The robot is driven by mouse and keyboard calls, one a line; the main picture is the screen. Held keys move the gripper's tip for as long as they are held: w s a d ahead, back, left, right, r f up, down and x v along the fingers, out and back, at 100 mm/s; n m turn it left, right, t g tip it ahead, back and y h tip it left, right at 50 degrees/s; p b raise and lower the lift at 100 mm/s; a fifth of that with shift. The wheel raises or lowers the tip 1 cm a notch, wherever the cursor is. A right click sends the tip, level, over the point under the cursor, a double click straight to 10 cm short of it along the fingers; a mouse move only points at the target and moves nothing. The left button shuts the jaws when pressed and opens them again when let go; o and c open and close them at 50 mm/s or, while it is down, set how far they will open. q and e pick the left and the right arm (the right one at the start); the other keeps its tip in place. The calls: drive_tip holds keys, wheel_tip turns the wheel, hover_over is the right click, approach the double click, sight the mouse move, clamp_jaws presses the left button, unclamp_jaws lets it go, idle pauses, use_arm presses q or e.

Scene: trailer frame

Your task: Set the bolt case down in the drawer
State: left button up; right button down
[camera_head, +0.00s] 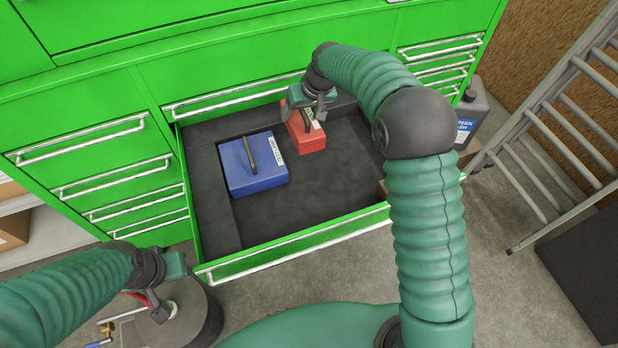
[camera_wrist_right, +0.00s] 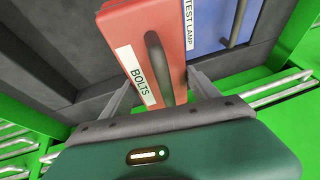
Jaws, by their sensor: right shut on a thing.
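The red bolt case (camera_head: 305,130), with a dark handle and a "BOLTS" label in the right wrist view (camera_wrist_right: 128,32), is inside the outline of the open green drawer (camera_head: 300,196), toward its back. My right gripper (camera_head: 312,112) is shut on it from above; its two fingers (camera_wrist_right: 160,92) show on either side of the case's near end. I cannot tell whether the case's underside touches the dark drawer floor. My left gripper (camera_head: 160,304) is at the lower left, outside the drawer; its jaws are too unclear to read.
A blue case (camera_head: 252,172) labelled "TEST LAMP" lies in the drawer, left of the red case. Free floor lies in the drawer's front middle. A brown object at the drawer's right is partly hidden by my arm. A ladder (camera_head: 560,130) and a grey jug (camera_head: 470,112) stand right.

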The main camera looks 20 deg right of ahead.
drive_tip(key=f, duration=0.9)
drive_tip(key=shift+w+a+f, duration=0.1)
drive_tip(key=shift+a+f, duration=0.25)
drive_tip(key=c, duration=2.2)
unclamp_jaws()
drive_tip(key=shift+d+f, duration=0.1)
drive_tip(key=shift+f, duration=0.25)
drive_tip(key=shift+c, duration=0.8)
unclamp_jaws()
drive_tip(key=v, duration=1.2)
drive_tip(key=shift+f, duration=0.1)
